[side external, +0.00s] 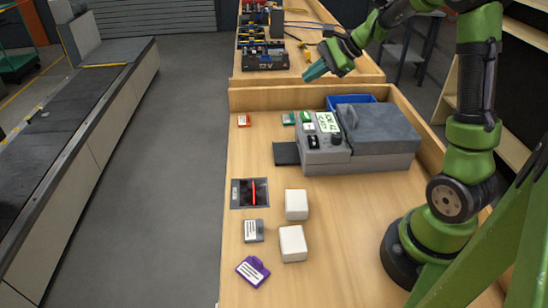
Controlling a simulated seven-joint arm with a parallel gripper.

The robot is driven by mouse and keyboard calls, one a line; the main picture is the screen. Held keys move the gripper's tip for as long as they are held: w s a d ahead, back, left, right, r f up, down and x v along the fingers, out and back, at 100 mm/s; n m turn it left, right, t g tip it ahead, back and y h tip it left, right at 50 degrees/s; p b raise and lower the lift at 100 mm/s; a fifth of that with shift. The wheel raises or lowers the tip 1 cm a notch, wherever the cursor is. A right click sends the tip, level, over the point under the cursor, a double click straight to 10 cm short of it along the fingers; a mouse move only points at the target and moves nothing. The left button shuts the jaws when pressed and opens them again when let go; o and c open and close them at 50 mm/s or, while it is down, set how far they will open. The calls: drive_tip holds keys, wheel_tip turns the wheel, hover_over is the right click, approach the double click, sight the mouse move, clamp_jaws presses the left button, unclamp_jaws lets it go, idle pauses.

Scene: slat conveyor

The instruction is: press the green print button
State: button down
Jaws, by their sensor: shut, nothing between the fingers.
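A grey printer (383,137) stands on the wooden bench. Its sloped front panel holds a small lit screen (327,122), a dark knob (336,139) and a black switch (313,142). The green print button (306,117) appears at the panel's upper left corner, small in this view. My gripper (308,75) is shut and empty. It hangs in the air above and behind the printer in the picture, apart from the button, with its teal fingers pointing left and down.
A blue bin (351,100) sits behind the printer. Green (288,119), red (243,120), grey (254,231) and purple (253,270) tags lie on the bench. Two white blocks (296,204) and a dark recess with a red strip (249,193) are in front. A conveyor (75,130) runs left.

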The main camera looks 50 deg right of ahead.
sight(309, 116)
drive_tip(key=shift+f, duration=4.35)
drive_tip(key=shift+f, duration=0.1)
drive_tip(key=shift+f, duration=0.3)
drive_tip(key=shift+f, duration=0.45)
drive_tip(key=shift+r, duration=3.4)
